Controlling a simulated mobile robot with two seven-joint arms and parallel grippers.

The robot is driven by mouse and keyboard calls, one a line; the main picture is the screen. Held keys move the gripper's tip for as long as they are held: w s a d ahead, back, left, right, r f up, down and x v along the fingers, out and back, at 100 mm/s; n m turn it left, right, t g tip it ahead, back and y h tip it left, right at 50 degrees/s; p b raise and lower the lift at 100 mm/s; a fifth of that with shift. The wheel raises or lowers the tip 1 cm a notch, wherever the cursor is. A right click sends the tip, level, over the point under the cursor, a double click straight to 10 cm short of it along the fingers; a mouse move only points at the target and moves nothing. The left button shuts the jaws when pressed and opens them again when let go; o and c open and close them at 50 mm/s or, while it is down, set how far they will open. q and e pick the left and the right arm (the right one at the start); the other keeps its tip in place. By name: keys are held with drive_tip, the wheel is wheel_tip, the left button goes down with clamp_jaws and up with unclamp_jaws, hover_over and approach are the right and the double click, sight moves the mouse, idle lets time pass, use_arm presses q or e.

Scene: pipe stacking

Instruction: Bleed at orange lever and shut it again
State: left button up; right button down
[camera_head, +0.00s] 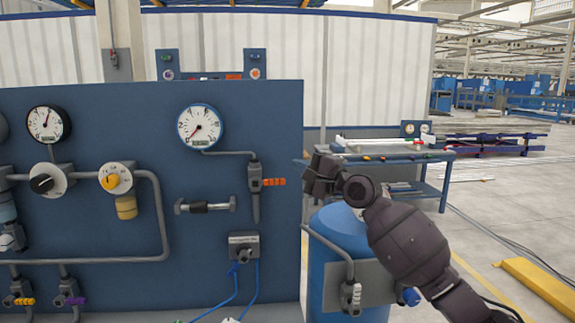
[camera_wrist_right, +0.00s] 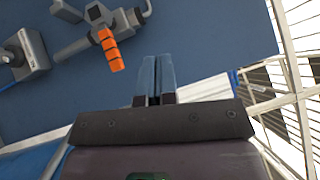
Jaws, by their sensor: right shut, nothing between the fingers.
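The orange lever (camera_head: 273,182) sits on a grey valve (camera_head: 255,178) on the blue panel, below a white round gauge (camera_head: 199,126). The lever points right, level, in the head view. In the right wrist view the orange lever (camera_wrist_right: 110,50) lies above and left of my fingertips, with a clear gap. My right gripper (camera_head: 308,168) is right of the lever, near the panel's right edge. Its two fingers (camera_wrist_right: 156,75) are together and hold nothing. The gauge's needle points to the lower left. My left gripper is not in view.
A blue tank (camera_head: 340,240) with a grey pipe stands below my right arm. The panel also carries a black knob (camera_head: 42,184), a yellow knob (camera_head: 110,181), and yellow (camera_head: 24,301) and purple (camera_head: 76,300) levers. A blue workbench (camera_head: 400,155) stands behind.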

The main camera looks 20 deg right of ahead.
drive_tip(key=shift+r+v, duration=0.2)
drive_tip(key=shift+v, duration=1)
drive_tip(key=shift+r+v, duration=0.15)
drive_tip(key=shift+v, duration=1)
drive_tip(key=shift+d, duration=0.1)
